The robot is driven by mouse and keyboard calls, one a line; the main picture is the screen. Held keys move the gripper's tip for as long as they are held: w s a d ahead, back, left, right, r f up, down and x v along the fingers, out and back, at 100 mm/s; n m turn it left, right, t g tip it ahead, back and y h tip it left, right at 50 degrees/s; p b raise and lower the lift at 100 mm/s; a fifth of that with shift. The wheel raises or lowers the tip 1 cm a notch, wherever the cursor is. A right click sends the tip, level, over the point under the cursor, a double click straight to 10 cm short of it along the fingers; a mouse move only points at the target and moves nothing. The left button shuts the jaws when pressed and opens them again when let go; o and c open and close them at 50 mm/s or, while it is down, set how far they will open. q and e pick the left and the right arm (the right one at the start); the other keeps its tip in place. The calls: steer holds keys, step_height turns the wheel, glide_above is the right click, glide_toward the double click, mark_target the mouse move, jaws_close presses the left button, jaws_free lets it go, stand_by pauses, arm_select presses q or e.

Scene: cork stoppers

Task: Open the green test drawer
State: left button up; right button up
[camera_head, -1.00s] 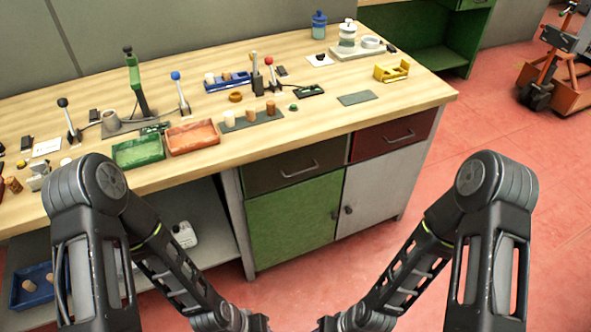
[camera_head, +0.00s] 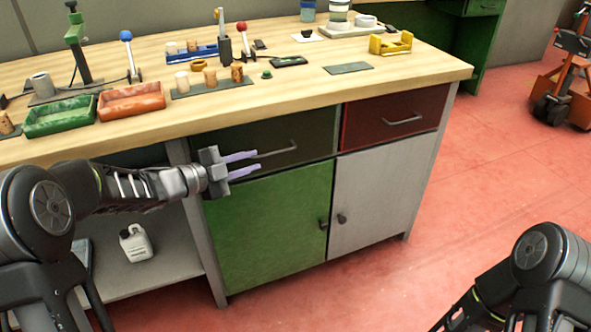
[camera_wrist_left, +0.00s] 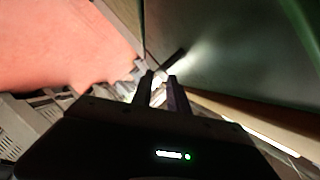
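The dark green drawer (camera_head: 300,128) is closed, flush under the bench top at the left of the red drawer. Its bar handle (camera_head: 280,149) runs across its front. My left gripper (camera_head: 258,162) is in front of the drawer's lower left part, with its two purple fingers apart and their tips near the left end of the handle. In the left wrist view the fingers (camera_wrist_left: 160,82) are also apart, with the dark handle bar (camera_wrist_left: 174,60) just beyond them against the green front (camera_wrist_left: 225,45). Contact cannot be told. My right gripper is out of view.
A closed red drawer (camera_head: 385,122) is to the right. Below are a green cupboard door (camera_head: 270,225) and a grey door (camera_head: 380,195) with knobs. An orange tray (camera_head: 131,102) and a green tray (camera_head: 60,117) sit near the bench edge.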

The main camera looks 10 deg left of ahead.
mark_target(268, 155)
arm_select(q)
steer(key=shift+w+d, duration=0.15)
steer(key=shift+r, duration=0.15)
steer(key=shift+w+d+f, duration=0.2)
steer(key=shift+w+d, duration=0.1)
steer(key=b+x, duration=0.1)
steer(key=x, duration=0.5)
steer(key=shift+w+d, duration=0.2)
steer(key=shift+w, duration=0.1)
steer(key=shift+c, duration=0.3)
jaws_close()
